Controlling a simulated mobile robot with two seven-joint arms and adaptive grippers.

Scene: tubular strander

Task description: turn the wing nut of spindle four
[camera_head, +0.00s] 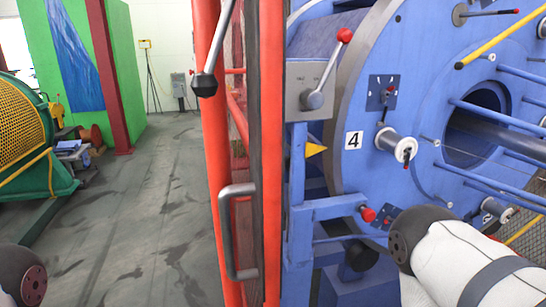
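A white plate with the number 4 (354,141) is on the blue strander disc, right of centre. Just right of it, spindle four carries a white spool (392,140) that sticks out toward the lower right. A small dark piece at the spool's outer end looks like the wing nut (407,158); its exact angle is too small to tell. Neither gripper shows. Only rounded dark joints of my arms are in view, one at the bottom left and one with a white link at the lower right, below the spool.
A red guard frame (271,150) with a grey handle (226,230) stands upright left of the disc. A red-knobbed lever (328,68) sits on a grey box beside the disc. Another spool (490,209) is at the lower right. The grey floor (150,210) at left is clear.

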